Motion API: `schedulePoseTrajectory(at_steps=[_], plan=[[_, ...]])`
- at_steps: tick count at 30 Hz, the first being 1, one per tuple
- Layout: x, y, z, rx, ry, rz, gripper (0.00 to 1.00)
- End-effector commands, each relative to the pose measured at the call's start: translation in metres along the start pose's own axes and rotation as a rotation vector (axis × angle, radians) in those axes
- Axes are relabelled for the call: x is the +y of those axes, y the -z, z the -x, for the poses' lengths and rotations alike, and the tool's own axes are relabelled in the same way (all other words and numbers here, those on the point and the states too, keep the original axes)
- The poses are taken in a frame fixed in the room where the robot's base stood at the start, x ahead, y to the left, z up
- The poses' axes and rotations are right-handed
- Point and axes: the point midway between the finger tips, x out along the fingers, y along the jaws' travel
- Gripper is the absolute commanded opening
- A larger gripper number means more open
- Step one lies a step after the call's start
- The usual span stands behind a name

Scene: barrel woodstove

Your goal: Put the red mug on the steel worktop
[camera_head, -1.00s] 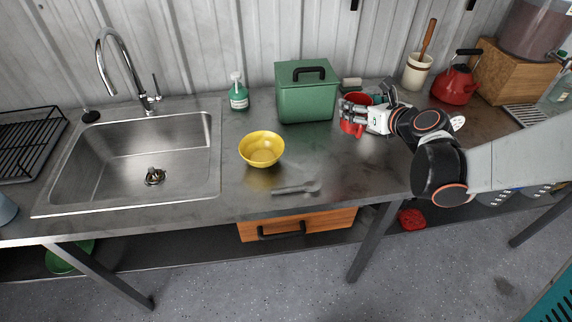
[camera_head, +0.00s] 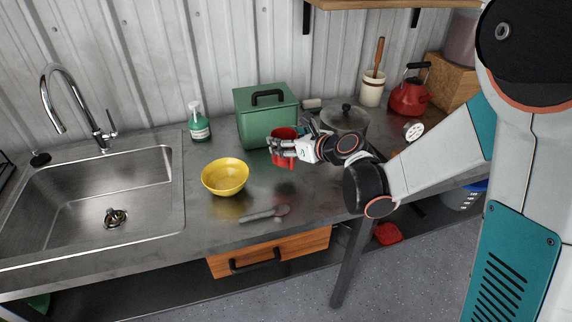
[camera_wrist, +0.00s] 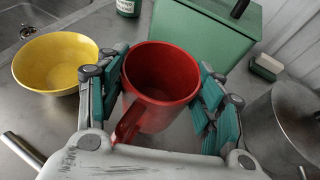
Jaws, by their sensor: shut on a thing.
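The red mug (camera_head: 287,160) is held upright by my gripper (camera_head: 276,150), in front of the right part of the green box in the head view. In the wrist view the mug (camera_wrist: 160,78) stands between the teal pads of my gripper (camera_wrist: 162,88), which is shut on it from both sides. Its handle points toward my palm. The mug looks empty. The steel worktop (camera_head: 310,195) lies under it; I cannot tell if the mug's base touches it. My fingers hide part of the mug in the head view.
A yellow bowl (camera_head: 225,178) and a grey utensil (camera_head: 265,213) lie left of the mug. The green box (camera_head: 266,125) is close behind it. A steel pot (camera_head: 345,118) stands to the right. The sink (camera_head: 100,205) is far left. Bare worktop lies in front.

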Motion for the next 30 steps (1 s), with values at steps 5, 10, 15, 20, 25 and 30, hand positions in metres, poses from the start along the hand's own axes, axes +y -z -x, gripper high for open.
schedulePoseTrajectory(at_steps=[5,10,15,20,25,30], plan=[[0.000,0.020,-0.009,0.000,0.000,-0.001,0.28],[0.000,0.029,-0.012,0.000,0.000,0.000,0.28],[0.000,0.052,-0.022,0.000,0.000,0.000,0.28],[0.000,0.062,-0.026,0.000,0.000,-0.001,0.28],[0.000,0.061,-0.025,0.000,0.000,0.000,0.28],[0.000,0.064,-0.026,0.000,0.000,0.000,0.68]])
